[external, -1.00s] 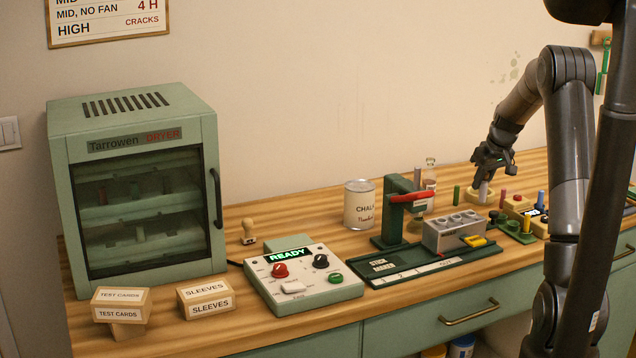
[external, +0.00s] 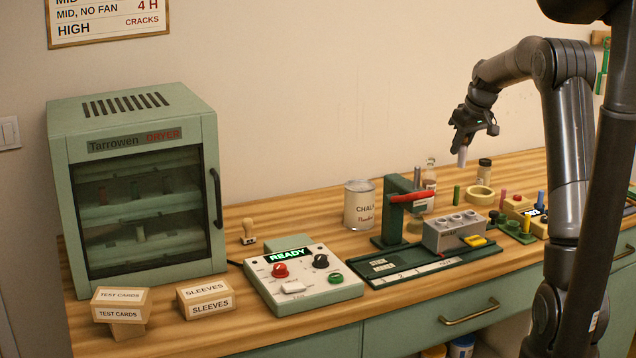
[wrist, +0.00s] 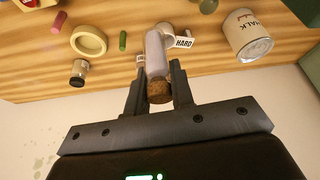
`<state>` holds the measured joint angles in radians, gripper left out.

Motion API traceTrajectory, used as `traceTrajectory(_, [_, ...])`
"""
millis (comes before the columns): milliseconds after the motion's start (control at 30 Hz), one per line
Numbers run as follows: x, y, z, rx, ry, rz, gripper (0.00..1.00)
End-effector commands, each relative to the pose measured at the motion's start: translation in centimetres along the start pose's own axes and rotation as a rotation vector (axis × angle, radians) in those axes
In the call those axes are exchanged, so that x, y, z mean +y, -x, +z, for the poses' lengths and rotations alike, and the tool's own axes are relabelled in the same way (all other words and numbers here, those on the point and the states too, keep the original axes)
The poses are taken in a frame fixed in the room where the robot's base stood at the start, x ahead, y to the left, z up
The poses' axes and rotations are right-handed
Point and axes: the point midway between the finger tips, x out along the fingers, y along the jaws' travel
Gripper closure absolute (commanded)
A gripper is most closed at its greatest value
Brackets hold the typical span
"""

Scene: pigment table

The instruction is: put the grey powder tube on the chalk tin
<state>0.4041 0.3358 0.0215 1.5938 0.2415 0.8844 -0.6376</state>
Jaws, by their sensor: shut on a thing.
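My gripper (external: 462,147) is shut on the grey powder tube (external: 462,158) and holds it in the air above the right part of the table. In the wrist view the tube (wrist: 155,52) is pale grey with a brown cork-like end (wrist: 159,91) between the fingers. The chalk tin (external: 359,206) is a pale can with a "CHALK" label, upright on the table to the left of my gripper. It also shows in the wrist view (wrist: 247,35), apart from the tube.
A green press with a red handle (external: 405,198) stands between the tin and my gripper's side. The grey holder block (external: 455,232) is in front.

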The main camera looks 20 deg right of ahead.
Motion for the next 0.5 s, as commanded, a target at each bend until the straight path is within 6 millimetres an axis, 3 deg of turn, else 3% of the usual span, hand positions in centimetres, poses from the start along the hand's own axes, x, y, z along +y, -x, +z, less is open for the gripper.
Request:
traceTrajectory(33, [-2.1, 0.4, -1.7, 0.003, 0.019, -0.006, 1.0])
traceTrajectory(200, [-7.5, 1.7, -5.4, 0.002, 0.049, -0.017, 1.0])
traceTrajectory(300, [-9.7, 2.3, -6.7, 0.003, 0.057, -0.02, 1.0])
traceTrajectory(500, [-12.1, 2.3, -7.9, 0.0, 0.065, -0.023, 1.0])
